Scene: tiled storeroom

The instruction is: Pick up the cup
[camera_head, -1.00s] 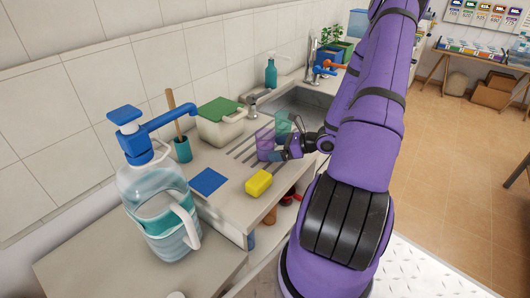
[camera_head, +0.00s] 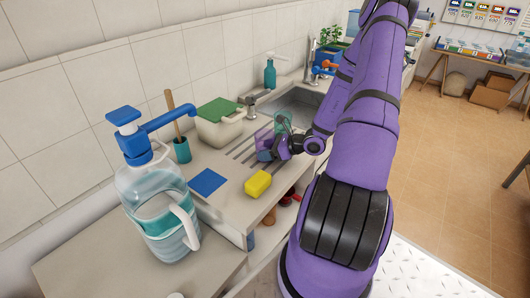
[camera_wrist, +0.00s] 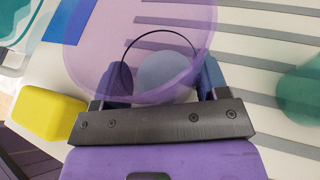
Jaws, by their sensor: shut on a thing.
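A see-through purple cup (camera_head: 262,136) stands on the grooved drainboard beside the sink. It fills the upper middle of the wrist view (camera_wrist: 150,30). My gripper (camera_head: 272,152) is at the cup's near side, and in the wrist view its blue fingers (camera_wrist: 163,78) lie on either side of the cup, shut on it. Whether the cup's base touches the drainboard is hard to tell. A see-through teal cup (camera_head: 284,120) stands just behind; its green edge shows at the right of the wrist view (camera_wrist: 302,92).
A yellow sponge (camera_head: 257,184) and a blue cloth (camera_head: 207,182) lie near the counter's front. A white tub with a green lid (camera_head: 218,112), a brush in a teal holder (camera_head: 182,149) and a large pump jug (camera_head: 150,195) stand left. The sink (camera_head: 296,103) is behind.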

